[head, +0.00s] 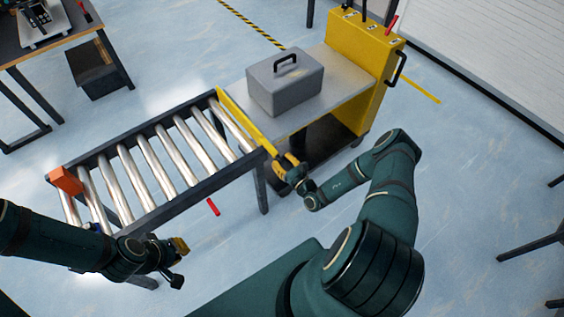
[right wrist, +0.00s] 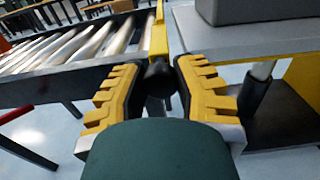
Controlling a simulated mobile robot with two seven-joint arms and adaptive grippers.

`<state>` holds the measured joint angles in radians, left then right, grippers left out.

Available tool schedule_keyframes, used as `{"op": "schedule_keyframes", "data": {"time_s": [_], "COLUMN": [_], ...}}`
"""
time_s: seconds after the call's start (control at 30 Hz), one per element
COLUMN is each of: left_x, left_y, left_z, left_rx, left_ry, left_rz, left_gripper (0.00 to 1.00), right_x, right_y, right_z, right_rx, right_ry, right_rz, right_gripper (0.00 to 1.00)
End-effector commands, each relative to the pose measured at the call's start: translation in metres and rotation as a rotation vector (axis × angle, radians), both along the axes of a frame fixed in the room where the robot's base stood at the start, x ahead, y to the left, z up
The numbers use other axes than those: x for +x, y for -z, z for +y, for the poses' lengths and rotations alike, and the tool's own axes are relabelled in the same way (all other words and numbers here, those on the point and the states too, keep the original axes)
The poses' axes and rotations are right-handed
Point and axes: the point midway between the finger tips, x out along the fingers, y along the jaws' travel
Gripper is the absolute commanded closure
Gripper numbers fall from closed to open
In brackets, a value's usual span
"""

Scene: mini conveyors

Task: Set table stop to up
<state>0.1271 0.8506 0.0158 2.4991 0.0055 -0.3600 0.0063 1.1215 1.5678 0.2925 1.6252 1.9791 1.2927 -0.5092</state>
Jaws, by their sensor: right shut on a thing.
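The table stop is a long yellow bar (head: 238,113) across the right end of the roller conveyor (head: 180,193), between the rollers and a cart. In the right wrist view the bar (right wrist: 158,42) stands above the conveyor's end frame, with a black knob (right wrist: 158,76) at its near end. My right gripper (head: 284,164) is at that near end, its yellow fingers on either side of the knob and shut on it. The fingertips partly hide the knob in the head view. My left gripper (head: 172,264) is open and empty, in front of the conveyor's near left side.
A yellow cart (head: 374,85) with a grey top stands against the conveyor's right end. A grey toolbox (head: 285,88) with a black handle sits on it. An orange block (head: 66,181) is at the conveyor's left end. A red lever (head: 213,207) sticks out below the front rail.

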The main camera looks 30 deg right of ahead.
Motion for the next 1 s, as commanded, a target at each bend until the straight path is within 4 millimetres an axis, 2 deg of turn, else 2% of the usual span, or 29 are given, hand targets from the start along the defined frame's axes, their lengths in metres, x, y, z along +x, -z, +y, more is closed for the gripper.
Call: {"op": "schedule_keyframes", "data": {"time_s": [0.23,0.27,0.33,0.37,0.77,0.87,1.0], "left_x": [0.000,0.000,0.000,0.000,0.000,0.000,0.000], "left_y": [0.001,0.001,0.001,0.001,0.001,0.001,0.001], "left_z": [0.000,0.000,0.000,0.000,0.000,0.000,0.000], "left_rx": [0.000,0.000,0.000,0.000,0.000,0.000,0.000], "left_ry": [-0.001,-0.001,-0.001,-0.001,0.000,0.000,0.000], "left_rz": [0.000,0.000,0.000,0.000,0.000,0.000,0.000], "left_gripper": [1.00,1.00,1.00,1.00,1.00,1.00,1.00], "right_x": [0.001,0.001,0.001,0.001,-0.006,-0.019,-0.046], "right_y": [0.000,0.000,0.000,0.000,0.001,0.002,0.002], "right_z": [0.000,0.000,0.000,0.000,-0.001,-0.002,-0.005], "right_rx": [-0.001,-0.001,-0.001,-0.001,0.000,0.001,0.000], "right_ry": [0.000,0.000,0.000,0.000,0.002,0.002,0.003], "right_rz": [-0.003,-0.003,-0.002,-0.002,0.001,0.002,0.003], "right_gripper": [1.00,0.66,0.41,0.37,0.37,0.37,0.37]}}
